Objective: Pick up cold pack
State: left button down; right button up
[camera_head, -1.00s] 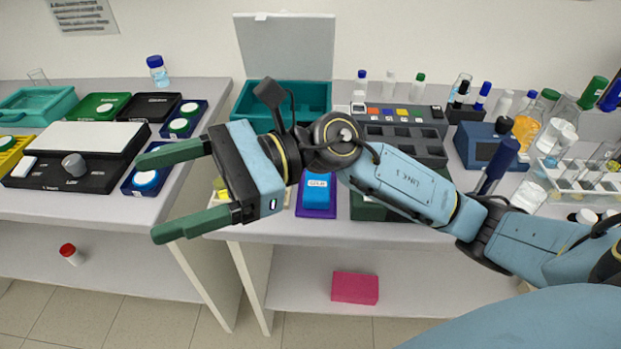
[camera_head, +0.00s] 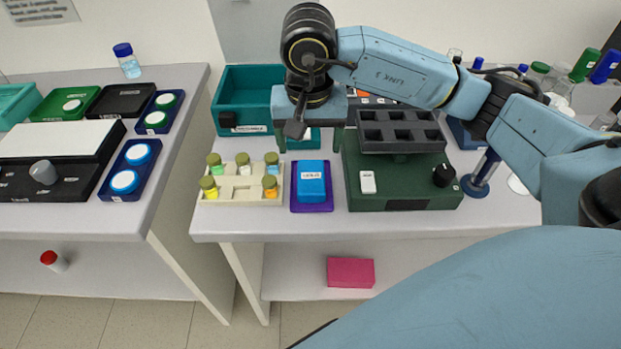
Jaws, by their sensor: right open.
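The cold pack (camera_head: 312,177) is a bright blue block with a small white label. It lies on a purple tray (camera_head: 312,208) near the front edge of the right-hand bench. My right gripper (camera_head: 309,143) is open and empty, with its dark green fingers spread and directed down toward the bench. It shows just behind the pack in the picture, apart from it. My left gripper is not in view.
A cream rack (camera_head: 240,200) with several capped vials stands left of the pack. A dark green device (camera_head: 405,205) with a grey well block stands close on the right. A teal box (camera_head: 228,95) is behind. A pink box (camera_head: 350,272) lies on the lower shelf.

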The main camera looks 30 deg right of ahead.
aim_at(311, 176)
notch_tip(311, 176, down, 3)
jog(key=shift+w+d+f, duration=0.1)
jog(key=shift+w+f, duration=0.05)
jog(key=f, duration=0.5)
jog(key=shift+s+d, duration=0.1)
jog(key=shift+s, duration=0.15)
jog(key=shift+w+f, duration=0.1)
jog(key=shift+f, duration=0.05)
jog(key=c, duration=1)
